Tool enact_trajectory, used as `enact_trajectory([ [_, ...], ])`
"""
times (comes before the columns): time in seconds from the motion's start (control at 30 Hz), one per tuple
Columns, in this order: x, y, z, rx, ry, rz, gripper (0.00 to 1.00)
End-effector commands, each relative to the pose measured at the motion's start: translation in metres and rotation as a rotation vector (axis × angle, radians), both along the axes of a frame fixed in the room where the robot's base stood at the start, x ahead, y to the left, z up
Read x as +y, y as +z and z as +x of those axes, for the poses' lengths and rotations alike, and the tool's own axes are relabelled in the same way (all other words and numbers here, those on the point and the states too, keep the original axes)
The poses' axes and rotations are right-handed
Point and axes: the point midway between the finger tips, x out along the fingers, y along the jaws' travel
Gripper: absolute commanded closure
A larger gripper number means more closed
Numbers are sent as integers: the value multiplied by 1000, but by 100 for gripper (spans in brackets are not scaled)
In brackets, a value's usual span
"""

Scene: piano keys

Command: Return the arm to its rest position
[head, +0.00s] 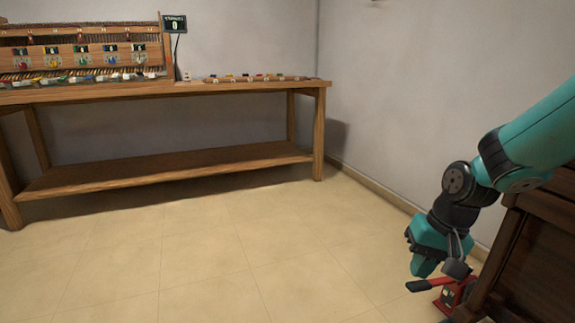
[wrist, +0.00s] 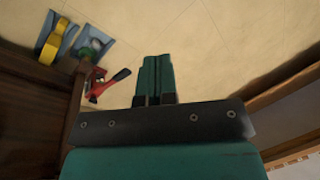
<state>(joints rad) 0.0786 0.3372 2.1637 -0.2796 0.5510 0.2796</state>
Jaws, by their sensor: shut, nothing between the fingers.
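My teal gripper (head: 421,270) hangs low at the right of the head view, pointing down beside a dark wooden piece of furniture. In the wrist view its two teal fingers (wrist: 157,60) lie together, shut and empty. My teal and black arm (head: 540,125) reaches in from the right edge. A red device with a lever (head: 450,298) is just below the gripper, partly hidden by it. In the wrist view its red handle (wrist: 111,84) shows left of the fingers, apart from them.
The dark wooden furniture (head: 535,250) stands close at right. A wooden workbench (head: 160,90) stands along the back wall, with a keyed instrument (head: 85,55) and a small display reading 0 (head: 174,24). Yellow (wrist: 48,47) and green (wrist: 92,45) objects lie near the furniture. The middle floor is clear.

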Motion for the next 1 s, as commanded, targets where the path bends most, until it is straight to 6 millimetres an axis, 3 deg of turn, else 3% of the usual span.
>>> enact_trajectory([
  [0.03, 23, 38, -21, -27, 96, 11, 100],
  [0.2, 75, 104, -95, -81, 393, 47, 100],
  [0.53, 113, 165, -212, -162, 802, 89, 100],
  [0.87, 113, 247, -210, -157, 799, 89, 100],
  [1.0, 113, 295, -210, -157, 798, 89, 100],
])
